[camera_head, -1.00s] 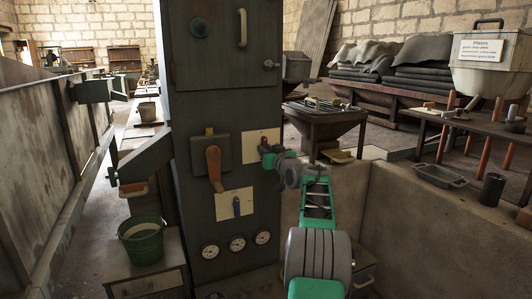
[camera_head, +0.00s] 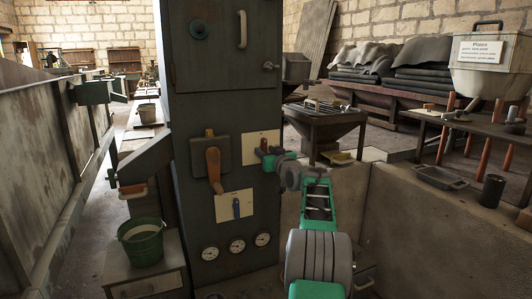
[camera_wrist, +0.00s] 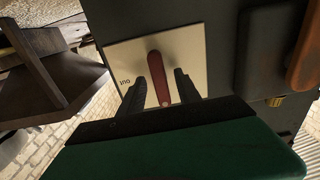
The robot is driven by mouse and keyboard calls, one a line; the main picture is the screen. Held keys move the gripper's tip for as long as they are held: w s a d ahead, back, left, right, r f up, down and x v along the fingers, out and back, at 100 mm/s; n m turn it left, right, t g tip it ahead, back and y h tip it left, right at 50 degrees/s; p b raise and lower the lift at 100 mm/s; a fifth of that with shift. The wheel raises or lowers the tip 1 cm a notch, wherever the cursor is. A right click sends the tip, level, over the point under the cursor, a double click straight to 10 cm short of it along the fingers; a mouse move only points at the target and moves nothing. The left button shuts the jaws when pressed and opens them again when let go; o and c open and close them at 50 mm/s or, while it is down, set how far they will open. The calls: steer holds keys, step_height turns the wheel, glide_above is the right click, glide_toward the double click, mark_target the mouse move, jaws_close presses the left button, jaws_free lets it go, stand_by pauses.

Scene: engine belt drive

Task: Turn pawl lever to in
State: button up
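The likely pawl lever is a dark red lever (camera_head: 263,145) on a cream plate (camera_head: 262,135) on the right side of the dark cabinet front. In the wrist view the red lever (camera_wrist: 159,78) stands out from the cream plate (camera_wrist: 190,45), which carries a short dark label, too small to read surely. My gripper (camera_head: 270,155) is at this plate. In the wrist view my gripper (camera_wrist: 160,92) is open, with one dark finger on each side of the lever. Gaps show between lever and fingers.
An orange-brown lever (camera_head: 214,165) sits on a box left of the plate. It shows at the right edge of the wrist view (camera_wrist: 306,50). A hopper stand (camera_head: 325,125) is right.

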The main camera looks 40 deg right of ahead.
steer(key=v, duration=0.7)
steer(key=shift+s+p, duration=0.3)
steer(key=shift+p, duration=0.15)
steer(key=shift+a, duration=0.1)
